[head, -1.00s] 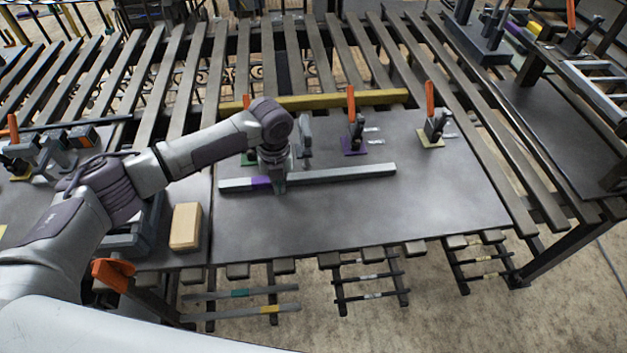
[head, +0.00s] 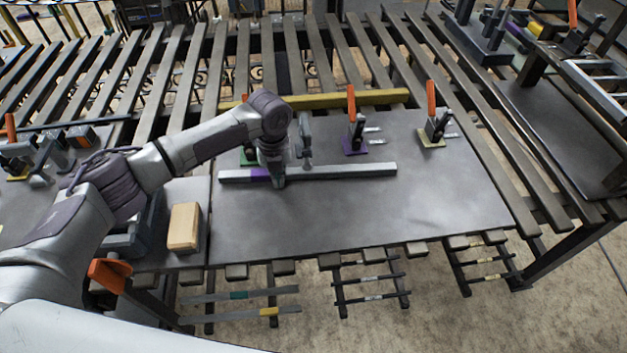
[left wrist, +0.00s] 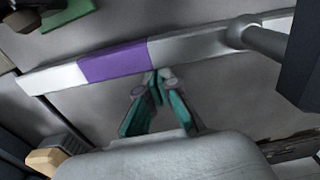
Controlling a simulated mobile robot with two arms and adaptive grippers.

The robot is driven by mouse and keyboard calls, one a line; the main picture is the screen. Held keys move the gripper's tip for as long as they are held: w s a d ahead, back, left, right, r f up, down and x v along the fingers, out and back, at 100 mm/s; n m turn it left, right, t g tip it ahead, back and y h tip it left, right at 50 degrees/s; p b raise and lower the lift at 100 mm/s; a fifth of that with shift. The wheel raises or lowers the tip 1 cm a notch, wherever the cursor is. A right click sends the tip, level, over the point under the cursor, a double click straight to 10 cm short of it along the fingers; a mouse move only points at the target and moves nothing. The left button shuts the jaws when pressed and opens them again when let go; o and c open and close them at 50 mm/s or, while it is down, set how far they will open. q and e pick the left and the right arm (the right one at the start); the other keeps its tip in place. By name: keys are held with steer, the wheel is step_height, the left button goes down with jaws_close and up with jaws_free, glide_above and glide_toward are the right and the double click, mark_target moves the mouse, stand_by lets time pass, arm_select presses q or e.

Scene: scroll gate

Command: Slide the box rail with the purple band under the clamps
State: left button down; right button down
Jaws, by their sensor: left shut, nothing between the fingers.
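The grey box rail (head: 340,172) with a purple band near its left end lies on the dark table plate, running left to right. In the left wrist view the purple band (left wrist: 113,62) shows beside a white end. My left gripper (head: 279,183) is shut and empty at the rail's near side, just right of the band. Its green fingertips (left wrist: 158,88) appear against the rail's near edge. Behind the rail stand a clamp with a purple base (head: 355,132) and one with an olive base (head: 433,128), orange handles upright. A green-based clamp (head: 246,158) is mostly hidden by my arm.
A yellow bar (head: 330,100) runs behind the clamps. A tan block (head: 184,227) sits left of the plate's front part. The plate in front of the rail is clear. Racks with thin bars (head: 368,285) hang below the front edge.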

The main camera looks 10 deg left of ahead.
arm_select(q)
steer(key=shift+s+d+r+p, duration=0.1)
steer(key=shift+s+d+p, duration=0.15)
steer(key=shift+s+p, duration=0.65)
steer(key=shift+s+d+p, duration=0.1)
steer(key=shift+s+p, duration=0.2)
steer(key=shift+p, duration=0.1)
step_height(320, 180, up, 8)
steer(key=p, duration=0.7)
